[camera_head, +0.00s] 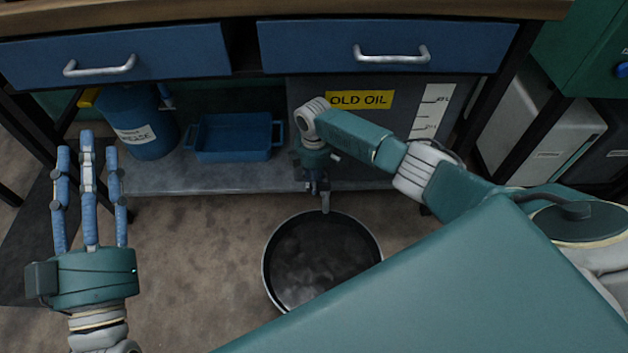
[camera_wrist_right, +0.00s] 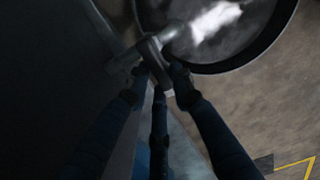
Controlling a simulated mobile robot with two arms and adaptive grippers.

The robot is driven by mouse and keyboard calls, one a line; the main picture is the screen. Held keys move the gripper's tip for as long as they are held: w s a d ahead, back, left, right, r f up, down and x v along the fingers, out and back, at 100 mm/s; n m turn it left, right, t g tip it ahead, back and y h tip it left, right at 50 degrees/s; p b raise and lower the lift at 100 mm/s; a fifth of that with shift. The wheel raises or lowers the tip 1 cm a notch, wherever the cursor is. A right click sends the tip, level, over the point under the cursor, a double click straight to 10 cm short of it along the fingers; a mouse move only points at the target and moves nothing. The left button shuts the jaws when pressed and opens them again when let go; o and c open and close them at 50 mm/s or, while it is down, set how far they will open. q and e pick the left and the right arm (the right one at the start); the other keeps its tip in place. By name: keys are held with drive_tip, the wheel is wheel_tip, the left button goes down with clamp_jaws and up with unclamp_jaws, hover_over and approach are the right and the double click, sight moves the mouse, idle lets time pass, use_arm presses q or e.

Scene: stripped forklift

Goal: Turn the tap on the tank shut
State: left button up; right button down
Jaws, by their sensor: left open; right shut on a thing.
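The grey tank (camera_head: 405,112) under the bench carries a yellow "OLD OIL" label. Its tap (camera_head: 325,201) sticks out low at the front, above a round dark pan (camera_head: 322,255) on the floor. My right gripper (camera_head: 318,186) is at the tap, and my wrist hides much of it. In the right wrist view, the fingers of my right gripper (camera_wrist_right: 160,80) are closed on the tap's grey handle (camera_wrist_right: 153,62). The pan's rim (camera_wrist_right: 240,66) shows beyond it, with a bright streak inside; I cannot tell whether this is liquid or reflection. My left gripper (camera_head: 90,195) is open and empty at the left.
A blue drawer (camera_head: 390,50) and another drawer (camera_head: 115,58) sit above. A blue canister (camera_head: 150,125) and an empty-looking blue tray (camera_head: 233,135) stand on the lower shelf (camera_head: 215,180). The floor (camera_head: 195,250) between my left gripper and the pan is clear.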

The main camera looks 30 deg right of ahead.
drive_tip(key=shift+a, duration=0.1)
drive_tip(key=c, duration=1.5)
unclamp_jaws()
